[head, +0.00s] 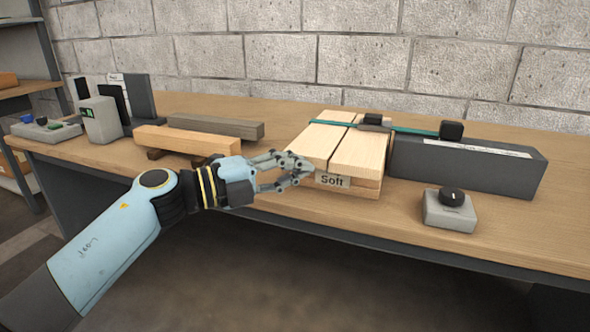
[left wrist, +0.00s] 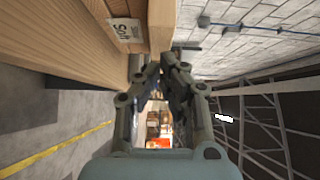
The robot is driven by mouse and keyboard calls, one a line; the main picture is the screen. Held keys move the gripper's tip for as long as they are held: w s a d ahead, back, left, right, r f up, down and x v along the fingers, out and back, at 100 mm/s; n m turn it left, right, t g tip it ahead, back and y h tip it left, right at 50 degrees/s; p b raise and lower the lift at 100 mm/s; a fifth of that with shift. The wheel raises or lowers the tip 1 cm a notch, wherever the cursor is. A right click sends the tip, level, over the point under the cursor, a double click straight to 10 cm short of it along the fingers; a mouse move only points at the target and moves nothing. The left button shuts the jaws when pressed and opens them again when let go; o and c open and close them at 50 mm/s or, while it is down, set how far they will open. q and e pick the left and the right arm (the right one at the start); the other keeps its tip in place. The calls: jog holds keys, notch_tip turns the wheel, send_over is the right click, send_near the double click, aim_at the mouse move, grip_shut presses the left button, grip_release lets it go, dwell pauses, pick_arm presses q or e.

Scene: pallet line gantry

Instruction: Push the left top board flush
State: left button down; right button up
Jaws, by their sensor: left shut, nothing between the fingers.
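The left top board (head: 318,143) is pale wood and lies beside the right top board (head: 358,153) on a small pallet stack. A narrow dark gap runs between them.
A teal strap (head: 415,131) crosses the boards towards a dark grey block (head: 465,168) at right. A knob box (head: 450,210) stands near the front edge. Loose beams (head: 187,140) lie left of the pallet. The bench (head: 280,211) is clear in front.

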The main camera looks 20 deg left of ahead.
aim_at(304, 153)
pick_arm(q)
jog(key=shift+w, duration=0.1)
jog(key=w, duration=0.4)
jog(key=shift+w, duration=0.15)
jog(key=shift+d, duration=0.1)
pick_arm(e)
jog(key=shift+s+a+f, duration=0.15)
jog(key=shift+a+f, duration=0.1)
jog(key=shift+a, duration=0.05)
